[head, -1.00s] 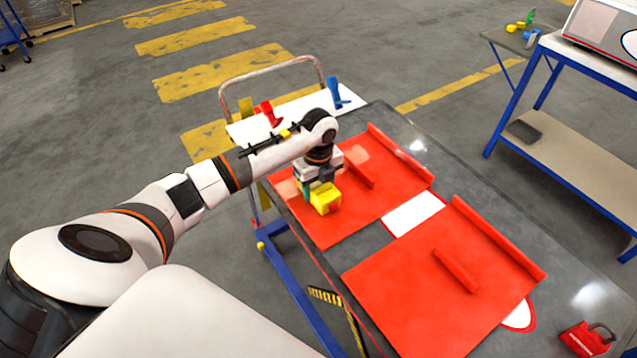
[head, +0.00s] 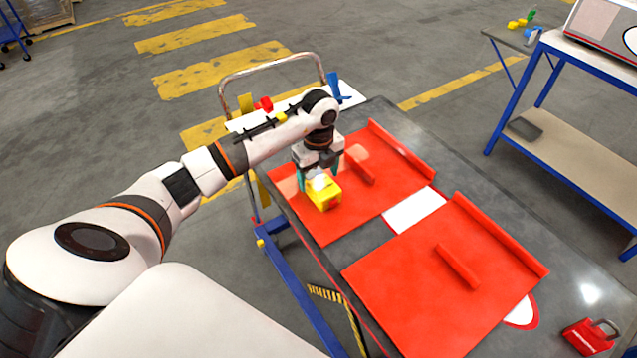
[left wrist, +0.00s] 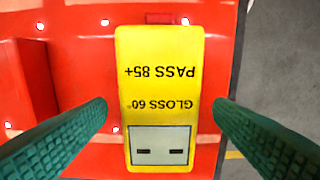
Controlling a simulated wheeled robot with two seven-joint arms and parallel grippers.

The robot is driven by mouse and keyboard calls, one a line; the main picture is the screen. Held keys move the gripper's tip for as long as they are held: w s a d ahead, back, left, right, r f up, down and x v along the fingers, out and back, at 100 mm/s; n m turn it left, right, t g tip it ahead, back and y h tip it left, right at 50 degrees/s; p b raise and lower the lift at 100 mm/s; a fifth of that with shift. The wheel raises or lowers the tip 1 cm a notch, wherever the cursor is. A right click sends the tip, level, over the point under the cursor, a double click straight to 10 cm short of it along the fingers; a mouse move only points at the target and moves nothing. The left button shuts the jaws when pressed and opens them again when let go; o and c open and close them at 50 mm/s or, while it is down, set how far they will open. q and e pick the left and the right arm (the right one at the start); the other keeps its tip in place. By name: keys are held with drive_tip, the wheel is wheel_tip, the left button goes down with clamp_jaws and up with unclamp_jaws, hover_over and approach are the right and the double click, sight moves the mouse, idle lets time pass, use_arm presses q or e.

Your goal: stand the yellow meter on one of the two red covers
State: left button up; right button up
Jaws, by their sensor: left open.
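The yellow meter (head: 324,194) stands on the far red cover (head: 345,215), near its left edge. In the left wrist view the meter (left wrist: 162,95) shows its top with black lettering and a grey panel, with red cover (left wrist: 75,90) around it. My left gripper (head: 316,178) is open just above the meter, and its green fingers (left wrist: 160,120) are apart on either side of it, not touching it. The near red cover (head: 400,290) lies on the same table with nothing standing on it. My right gripper is not in view.
Both covers have raised red ribs. The dark table (head: 380,112) has a red padlock-like item (head: 588,337) at its near right. A white cart with a red tool (head: 264,104) and a blue tool (head: 335,88) stands behind. A blue-framed bench (head: 570,150) is at right.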

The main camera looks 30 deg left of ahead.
sight(319, 179)
use_arm(q)
wheel_tip(319, 179, up, 8)
drive_tip(key=shift+f+b, duration=0.1)
drive_tip(key=shift+b, duration=1.15)
drive_tip(key=shift+r, duration=0.6)
